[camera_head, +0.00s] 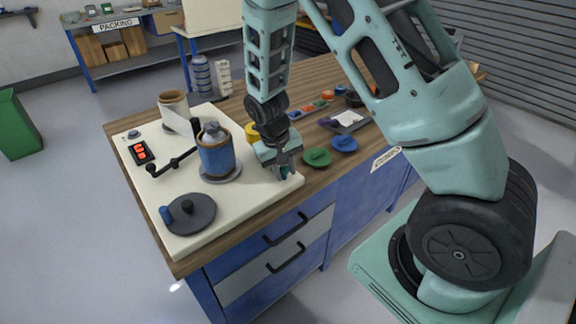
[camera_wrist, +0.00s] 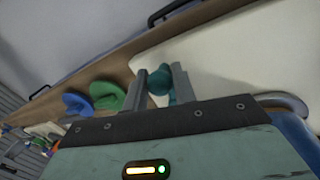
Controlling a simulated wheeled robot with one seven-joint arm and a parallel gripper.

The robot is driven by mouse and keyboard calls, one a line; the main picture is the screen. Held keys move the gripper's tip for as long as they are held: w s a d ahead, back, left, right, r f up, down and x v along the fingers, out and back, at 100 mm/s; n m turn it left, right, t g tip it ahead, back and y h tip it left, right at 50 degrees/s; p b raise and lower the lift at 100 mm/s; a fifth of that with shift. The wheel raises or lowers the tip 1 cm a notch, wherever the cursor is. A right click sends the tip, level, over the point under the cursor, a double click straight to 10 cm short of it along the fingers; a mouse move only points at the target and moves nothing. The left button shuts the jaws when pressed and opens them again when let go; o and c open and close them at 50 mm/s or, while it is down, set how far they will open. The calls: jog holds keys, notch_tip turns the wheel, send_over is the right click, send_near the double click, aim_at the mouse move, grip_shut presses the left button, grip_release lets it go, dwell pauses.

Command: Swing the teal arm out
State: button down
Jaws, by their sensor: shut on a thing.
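The teal arm shows in the wrist view as a small teal knob (camera_wrist: 159,81) with a short teal piece below it. My gripper (camera_wrist: 158,83) has one grey finger on each side of the knob and is shut on it. In the head view my gripper (camera_head: 286,170) is low over the right end of the cream board (camera_head: 240,205), to the right of the blue roller (camera_head: 217,155). The rest of the teal arm is mostly hidden by my gripper there.
On the board are a brown spool (camera_head: 173,103), a black arm (camera_head: 172,165), a dark disc (camera_head: 190,214) and a red display (camera_head: 140,152). Green (camera_head: 318,157) and blue (camera_head: 344,144) discs lie on the wooden bench to the right of my gripper.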

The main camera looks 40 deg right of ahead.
jog(key=shift+w+a+m+p, duration=0.15)
jog(key=shift+a+m+p, duration=0.25)
jog(key=shift+m, duration=0.5)
jog(key=shift+a, duration=0.15)
jog(key=c, duration=1.2)
grip_release()
jog(key=shift+o, duration=0.2)
jog(key=w+a+r, duration=0.1)
jog(key=a+r, duration=0.2)
jog(key=r, duration=1.4)
jog(key=shift+w+b, duration=0.15)
jog(key=shift+b, duration=0.3)
